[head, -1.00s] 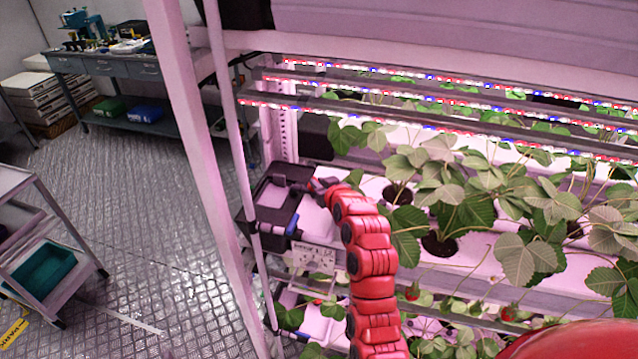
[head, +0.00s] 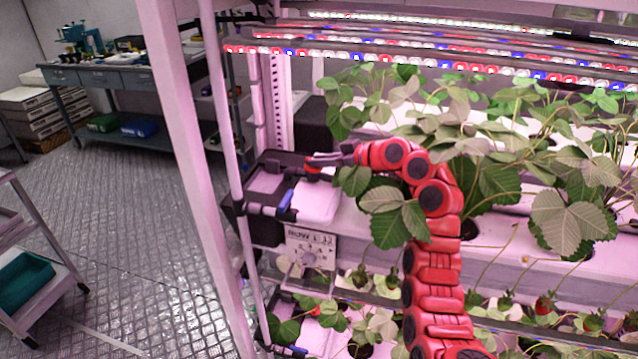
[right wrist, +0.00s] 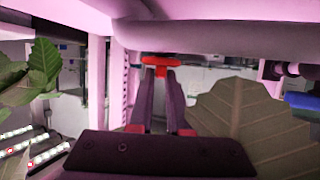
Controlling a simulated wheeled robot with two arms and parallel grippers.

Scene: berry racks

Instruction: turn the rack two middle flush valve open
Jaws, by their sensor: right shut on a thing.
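The middle flush valve shows as a small red T-shaped handle (right wrist: 160,62) at the fingertips in the right wrist view. In the head view the red handle (head: 313,167) sits at the dark left end of the rack's middle trough (head: 318,205). My right gripper (head: 322,160) reaches in from the right over the trough. Its two dark fingers (right wrist: 160,72) are closed on the handle. The valve body under the handle is mostly hidden. A blue handle (head: 286,199) sits nearer, on the same dark end. My left gripper is out of view.
Leafy strawberry plants (head: 385,200) crowd my right arm, and a large leaf (right wrist: 235,110) fills the right of the wrist view. Light bars (head: 400,60) run above. A rack post (head: 190,150) stands left of the valve. A label plate (head: 310,247) hangs on the trough.

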